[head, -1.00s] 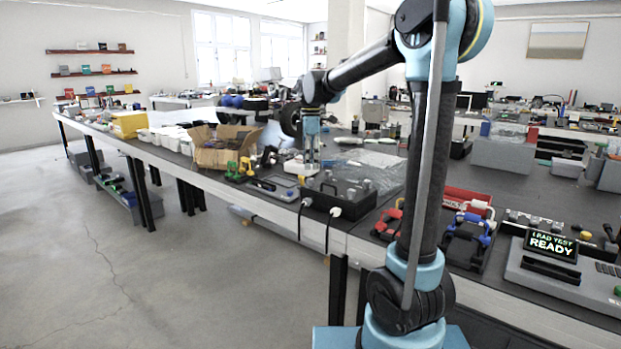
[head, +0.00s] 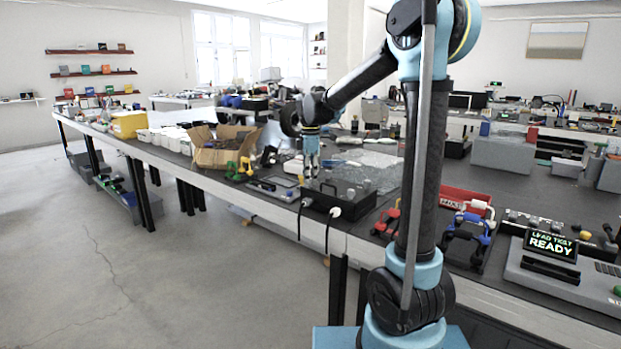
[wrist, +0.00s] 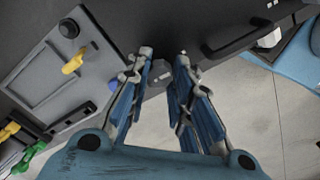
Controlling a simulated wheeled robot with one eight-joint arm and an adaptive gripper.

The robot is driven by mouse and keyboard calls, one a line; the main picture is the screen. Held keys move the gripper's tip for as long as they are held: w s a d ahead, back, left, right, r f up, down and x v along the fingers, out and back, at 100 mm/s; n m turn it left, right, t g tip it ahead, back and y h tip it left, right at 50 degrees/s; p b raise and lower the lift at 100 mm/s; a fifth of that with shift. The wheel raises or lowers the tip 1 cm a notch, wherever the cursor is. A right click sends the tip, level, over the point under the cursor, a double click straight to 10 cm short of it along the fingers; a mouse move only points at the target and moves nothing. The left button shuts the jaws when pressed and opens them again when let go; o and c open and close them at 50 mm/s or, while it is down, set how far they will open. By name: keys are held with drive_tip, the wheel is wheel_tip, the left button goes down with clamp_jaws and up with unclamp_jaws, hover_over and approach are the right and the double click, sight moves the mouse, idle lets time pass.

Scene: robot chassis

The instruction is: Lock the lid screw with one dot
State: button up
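The black chassis (head: 345,200) stands on the bench left of my arm's column, with several grey knob-like screws on its lid. One lid screw (head: 350,193) stands up near the middle of the lid. My gripper (head: 310,178) points down at the chassis's back left corner. In the wrist view my gripper (wrist: 164,55) has its two fingers apart. The dark chassis (wrist: 185,22) lies past the fingertips. A small grey part (wrist: 163,76) shows in the gap, and I cannot tell if it is a screw. No dots are readable on any screw.
A grey tray (wrist: 60,70) with a yellow-handled part lies left of the fingers. A cardboard box (head: 222,155) stands farther left. Red and blue handled parts (head: 470,230) and a test panel (head: 550,245) are at right.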

clamp_jaws()
drive_tip(key=m, duration=0.4)
drive_tip(key=shift+w+m, duration=0.1)
drive_tip(key=shift+m, duration=0.3)
drive_tip(key=m, duration=0.4)
drive_tip(key=shift+m, duration=0.3)
drive_tip(key=m, duration=0.4)
drive_tip(key=shift+d, duration=0.1)
drive_tip(key=shift+m, duration=2.4)
drive_tip(key=o, duration=1)
unclamp_jaws()
